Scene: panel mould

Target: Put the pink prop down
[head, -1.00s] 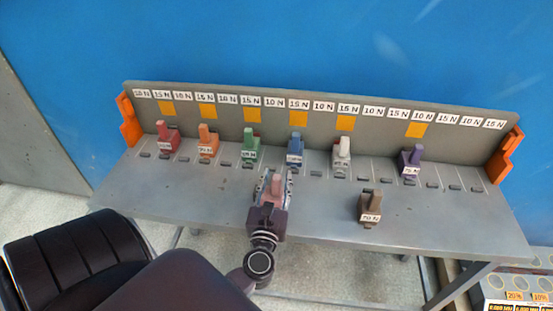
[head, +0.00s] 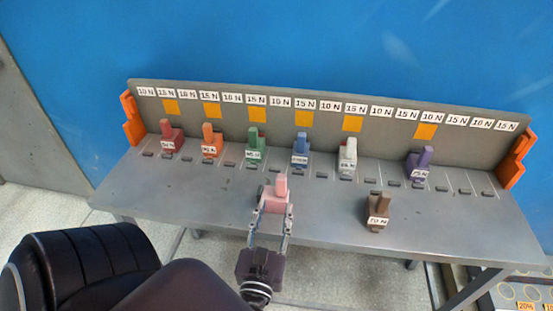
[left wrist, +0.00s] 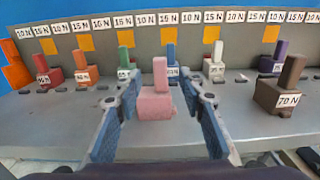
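The pink prop (head: 275,194) is a block with an upright post. It stands upright on the grey table (head: 210,193), in front of the row of coloured props. My left gripper (head: 271,222) is open on the near side of the pink prop. In the left wrist view the pink prop (left wrist: 156,104) shows between the two spread fingers, with a gap on each side. My right gripper is in neither view.
Red (head: 170,135), orange (head: 211,141), green (head: 256,146), blue (head: 301,149), white (head: 347,156) and purple (head: 420,165) props stand along the back panel (head: 233,104). A brown prop (head: 378,212) marked 70 N stands at front right. The table's front left is clear.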

